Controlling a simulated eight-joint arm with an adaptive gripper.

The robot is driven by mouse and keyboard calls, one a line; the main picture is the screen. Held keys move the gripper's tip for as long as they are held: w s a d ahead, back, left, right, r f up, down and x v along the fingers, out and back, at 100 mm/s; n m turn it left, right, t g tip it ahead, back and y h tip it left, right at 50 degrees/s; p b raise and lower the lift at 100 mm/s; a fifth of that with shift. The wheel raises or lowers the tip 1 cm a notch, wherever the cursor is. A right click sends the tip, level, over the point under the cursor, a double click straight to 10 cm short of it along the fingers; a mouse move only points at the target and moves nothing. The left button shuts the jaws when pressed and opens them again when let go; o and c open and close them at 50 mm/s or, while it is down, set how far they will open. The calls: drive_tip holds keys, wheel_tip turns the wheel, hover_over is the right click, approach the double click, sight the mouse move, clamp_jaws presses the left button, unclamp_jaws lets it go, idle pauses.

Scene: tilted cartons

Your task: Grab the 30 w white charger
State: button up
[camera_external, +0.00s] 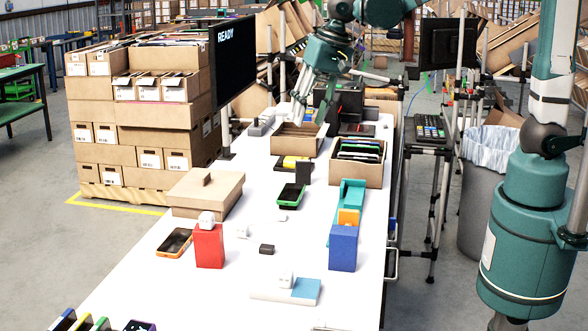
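Several small white blocks look like chargers. One (207,218) sits on top of the red box (209,247), and one (285,280) sits on a flat white and blue box (300,291). Another (243,231) lies on the table right of the red box, and a flatter one (282,217) lies farther back. Their wattage markings are too small to read. My gripper (299,112) is raised near the open, apparently empty carton (318,144) at the back of the table, away from the white blocks. Its fingers point down, but their opening is unclear.
A black block (267,249) lies mid-table. A blue box (343,248) and teal holder (350,193) stand right; an orange-edged phone (175,242) and closed carton (207,192) lie left. A filled carton (374,170) stands back right. Bare white table (215,300) shows in front.

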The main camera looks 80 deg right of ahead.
drive_tip(key=w+a+f+m+g+b, duration=0.1)
drive_tip(key=w+a+f+m, duration=0.25)
drive_tip(key=w+f, duration=0.6)
drive_tip(key=m+g+b, duration=0.1)
drive_tip(key=m+g, duration=0.1)
drive_tip(key=m, duration=0.3)
hover_over(244, 223)
drive_tip(key=f, duration=1.3)
drive_tip(key=shift+w+d+f, duration=0.15)
drive_tip(key=shift+d+f, duration=0.05)
drive_tip(key=shift+f, duration=0.15)
drive_tip(key=shift+w+a+f, duration=0.1)
drive_tip(key=shift+w+f, duration=0.05)
drive_tip(key=shift+f, duration=0.3)
drive_tip(key=shift+f, duration=0.1)
drive_tip(key=shift+f, duration=1.15)
drive_tip(key=shift+f, duration=0.15)
drive_tip(key=shift+s+f+b, duration=0.15)
drive_tip(key=shift+f, duration=1.1)
drive_tip(key=shift+s+f+b, duration=0.1)
drive_tip(key=shift+f+b, duration=0.05)
drive_tip(key=shift+f, duration=1.1)
